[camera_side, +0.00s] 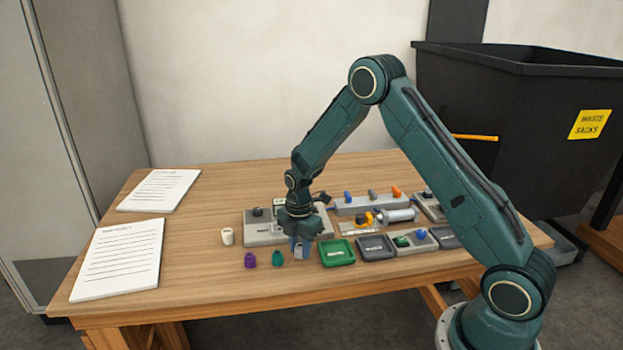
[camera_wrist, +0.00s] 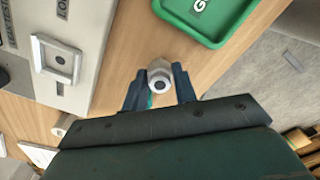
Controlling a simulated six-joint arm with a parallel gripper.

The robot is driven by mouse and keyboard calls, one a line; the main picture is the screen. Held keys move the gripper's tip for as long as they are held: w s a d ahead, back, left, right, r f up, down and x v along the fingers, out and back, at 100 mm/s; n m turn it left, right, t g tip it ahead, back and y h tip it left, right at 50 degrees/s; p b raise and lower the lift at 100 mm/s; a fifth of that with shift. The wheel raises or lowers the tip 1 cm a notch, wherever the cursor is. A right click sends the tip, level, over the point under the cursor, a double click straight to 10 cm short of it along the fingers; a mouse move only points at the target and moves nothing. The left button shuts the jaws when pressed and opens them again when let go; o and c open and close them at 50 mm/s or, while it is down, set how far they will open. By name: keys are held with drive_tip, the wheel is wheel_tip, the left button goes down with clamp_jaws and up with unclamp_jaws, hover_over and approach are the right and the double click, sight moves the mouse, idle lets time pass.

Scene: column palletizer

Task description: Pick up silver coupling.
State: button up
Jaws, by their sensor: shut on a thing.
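The silver coupling (camera_wrist: 160,75) is a short pale grey cylinder with a dark hole in its end. In the wrist view it sits between the two blue-grey fingers of my gripper (camera_wrist: 160,88), which are shut on it. In the side view my gripper (camera_side: 300,246) points down at the front of the table, and the coupling (camera_side: 301,253) shows partly between the fingers. It is at or close to the table top; I cannot tell whether it touches the wood.
A teal coupling (camera_side: 277,258), a purple one (camera_side: 250,260) and a white one (camera_side: 227,236) stand to the left. A green tray (camera_side: 337,263) and a dark grey tray (camera_side: 375,257) lie to the right. A grey fixture (camera_side: 258,238) stands behind. Papers (camera_side: 120,258) lie at left.

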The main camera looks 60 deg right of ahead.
sight(300, 246)
wheel_tip(300, 246, up, 19)
drive_tip(key=shift+f, duration=0.2)
idle(0.3)
